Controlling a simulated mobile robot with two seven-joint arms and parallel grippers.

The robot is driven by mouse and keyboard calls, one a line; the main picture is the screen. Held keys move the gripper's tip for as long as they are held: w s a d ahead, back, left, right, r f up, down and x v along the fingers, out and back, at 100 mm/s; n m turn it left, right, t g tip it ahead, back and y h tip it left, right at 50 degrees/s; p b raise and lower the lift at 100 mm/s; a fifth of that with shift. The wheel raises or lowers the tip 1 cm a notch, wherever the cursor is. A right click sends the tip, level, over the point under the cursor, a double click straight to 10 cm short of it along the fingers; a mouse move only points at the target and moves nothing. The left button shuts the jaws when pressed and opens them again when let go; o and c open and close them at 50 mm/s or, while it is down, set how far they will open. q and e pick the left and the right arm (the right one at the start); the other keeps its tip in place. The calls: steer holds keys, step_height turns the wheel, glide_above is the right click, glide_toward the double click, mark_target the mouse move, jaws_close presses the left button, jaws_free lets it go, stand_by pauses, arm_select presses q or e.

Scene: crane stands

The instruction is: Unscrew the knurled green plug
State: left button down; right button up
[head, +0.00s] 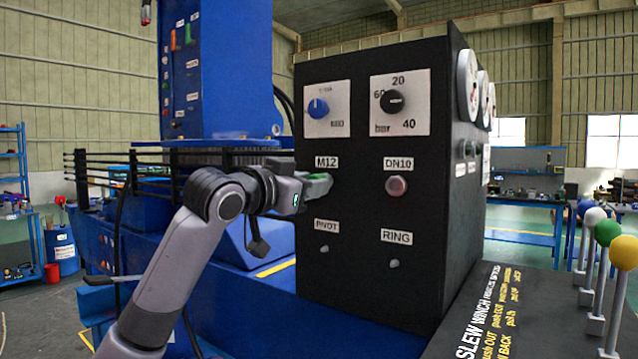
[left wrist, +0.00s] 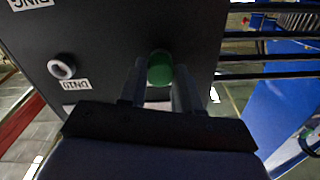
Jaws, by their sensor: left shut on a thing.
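The green plug (left wrist: 160,68) sits on the black panel (left wrist: 120,30) and shows between the two fingers of my left gripper (left wrist: 160,88) in the left wrist view. In the head view my left gripper (head: 318,186) reaches the panel just below the M12 label, with its fingers shut on the plug. A bit of green (head: 319,177) shows at the fingertips there; most of the plug is hidden by the fingers. My right gripper is in neither view.
Right of the plug is a round reddish-grey fitting (head: 397,186) under the DN10 label. Blue and black knobs (head: 318,108) are above, small pins below. Ball-topped levers (head: 606,232) stand at the right. Black rails (head: 120,170) run behind my left arm.

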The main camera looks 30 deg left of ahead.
arm_select(q)
steer(key=shift+s+a+b, duration=0.2)
steer(key=shift+s+b, duration=0.2)
steer(key=shift+s, duration=1.65)
